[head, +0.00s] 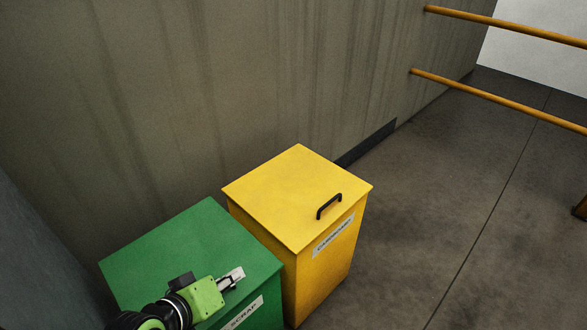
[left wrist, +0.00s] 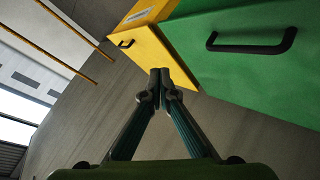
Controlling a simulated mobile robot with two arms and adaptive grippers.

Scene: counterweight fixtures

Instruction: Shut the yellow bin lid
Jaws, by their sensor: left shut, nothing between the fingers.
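The yellow bin (head: 325,265) stands against the wall, with a label on its front. Its yellow lid (head: 285,195) lies flat across the top, with no gap visible, and has a black handle (head: 329,206) near the front edge. The yellow bin also shows in the left wrist view (left wrist: 165,62), with its handle (left wrist: 127,43). My left gripper (head: 238,274) is shut and empty, over the front part of the green bin, apart from the yellow lid. Its closed fingertips show in the left wrist view (left wrist: 160,75). My right gripper is not in view.
A green bin (head: 190,245) labelled SCRAP stands close beside the yellow bin on the left; its black handle (left wrist: 255,42) shows in the left wrist view. Orange rails (head: 500,96) run along the upper right. The grey floor (head: 430,200) right of the bins is clear.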

